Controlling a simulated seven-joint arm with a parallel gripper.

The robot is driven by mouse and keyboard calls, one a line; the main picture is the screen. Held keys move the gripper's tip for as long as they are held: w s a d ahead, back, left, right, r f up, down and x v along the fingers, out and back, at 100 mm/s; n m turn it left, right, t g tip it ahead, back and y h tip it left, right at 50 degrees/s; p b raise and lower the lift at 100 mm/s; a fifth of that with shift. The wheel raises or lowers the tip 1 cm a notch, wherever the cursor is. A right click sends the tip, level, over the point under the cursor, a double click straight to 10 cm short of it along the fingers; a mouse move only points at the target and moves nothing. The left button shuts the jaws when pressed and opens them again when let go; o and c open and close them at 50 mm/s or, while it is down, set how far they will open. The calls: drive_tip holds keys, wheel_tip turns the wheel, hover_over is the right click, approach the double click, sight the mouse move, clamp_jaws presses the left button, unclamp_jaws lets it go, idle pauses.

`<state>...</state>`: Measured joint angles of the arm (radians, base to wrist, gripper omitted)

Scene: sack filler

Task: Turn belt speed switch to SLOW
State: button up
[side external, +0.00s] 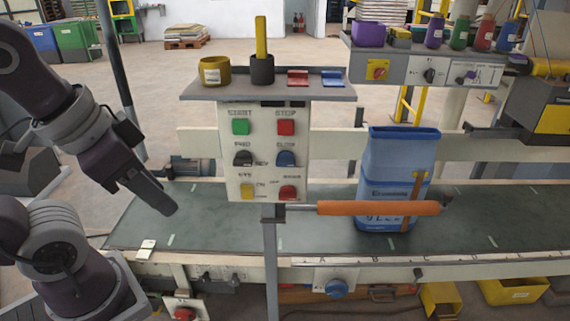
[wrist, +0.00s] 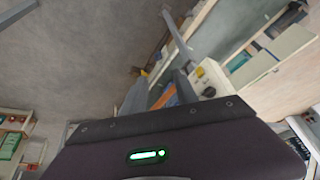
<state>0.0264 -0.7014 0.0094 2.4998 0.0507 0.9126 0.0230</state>
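My gripper (side external: 165,205) hangs over the left part of the belt, left of the white control panel (side external: 240,155), touching nothing. In the wrist view its two grey fingers (wrist: 160,84) stand apart with a gap between them, empty. A black rotary switch (side external: 429,75) and another small switch (side external: 469,79) sit on the grey upper box at right.
A shelf (side external: 330,93) with cups and small trays juts out above the panel. An orange bar (side external: 378,208) crosses in front of a blue sack (side external: 400,165) standing on the green belt (side external: 320,233). A blue knob (side external: 337,288) is below the belt.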

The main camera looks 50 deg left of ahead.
sight(283, 165)
drive_tip(key=a+f+m+g+y, duration=0.65)
drive_tip(key=a+m+y, duration=0.35)
drive_tip(key=a+m, duration=0.45)
drive_tip(key=w+m+t+y, duration=0.5)
drive_tip(key=w+m+t, duration=0.2)
drive_tip(key=w+m, duration=0.45)
drive_tip(key=w+d+f+m+t+h, duration=0.35)
drive_tip(key=w+d+m+t, duration=0.25)
drive_tip(key=m, duration=0.5)
drive_tip(key=w+d+f+m+t+h, duration=0.2)
drive_tip(key=w+d+m+t+h, duration=0.4)
drive_tip(key=m, duration=0.6)
drive_tip(key=shift+g+y, duration=0.45)
drive_tip(key=shift+y, duration=0.1)
drive_tip(key=x, duration=0.4)
drive_tip(key=shift+w, duration=0.35)
drive_tip(key=shift+w+a, duration=0.1)
drive_tip(key=shift+w, duration=0.35)
clamp_jaws()
